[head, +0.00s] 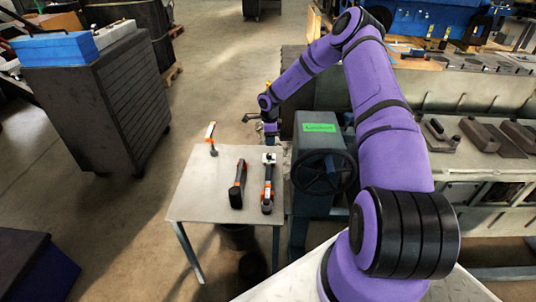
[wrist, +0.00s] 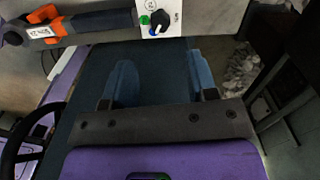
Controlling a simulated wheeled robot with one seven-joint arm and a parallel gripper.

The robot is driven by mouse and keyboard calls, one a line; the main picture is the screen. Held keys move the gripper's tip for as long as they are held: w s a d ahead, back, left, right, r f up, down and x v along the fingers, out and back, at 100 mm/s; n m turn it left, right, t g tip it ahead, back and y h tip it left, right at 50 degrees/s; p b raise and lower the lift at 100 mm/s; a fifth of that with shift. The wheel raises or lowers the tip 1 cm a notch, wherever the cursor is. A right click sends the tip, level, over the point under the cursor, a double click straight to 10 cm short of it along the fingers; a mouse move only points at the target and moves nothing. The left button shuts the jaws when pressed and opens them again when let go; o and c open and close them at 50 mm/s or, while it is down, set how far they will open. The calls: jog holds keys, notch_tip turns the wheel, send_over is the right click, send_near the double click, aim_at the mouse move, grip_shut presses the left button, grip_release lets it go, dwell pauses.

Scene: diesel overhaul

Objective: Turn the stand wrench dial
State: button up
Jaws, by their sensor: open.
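A black-and-orange power wrench (head: 267,190) lies on a small grey table, its white end (head: 268,158) toward the back. In the wrist view the wrench (wrist: 85,24) runs along the top edge, and its white panel carries a black dial (wrist: 160,20) with green and blue marks beside it. My gripper (wrist: 161,82) is open, with its two blue fingers apart and nothing between them. The fingers point toward the dial and are clear of it. In the head view my gripper (head: 270,128) is near the table's back right corner, partly hidden and small.
A grey stand (head: 320,127) with a green label and a black handwheel (head: 325,173) stands right of the table (head: 205,185). A dark cabinet (head: 100,100) is at left; floor between is clear.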

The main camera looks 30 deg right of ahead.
aim_at(270, 154)
notch_tip(270, 154, down, 9)
jog(key=shift+f, duration=0.1)
dwell(0.3)
jog(key=c, duration=0.9)
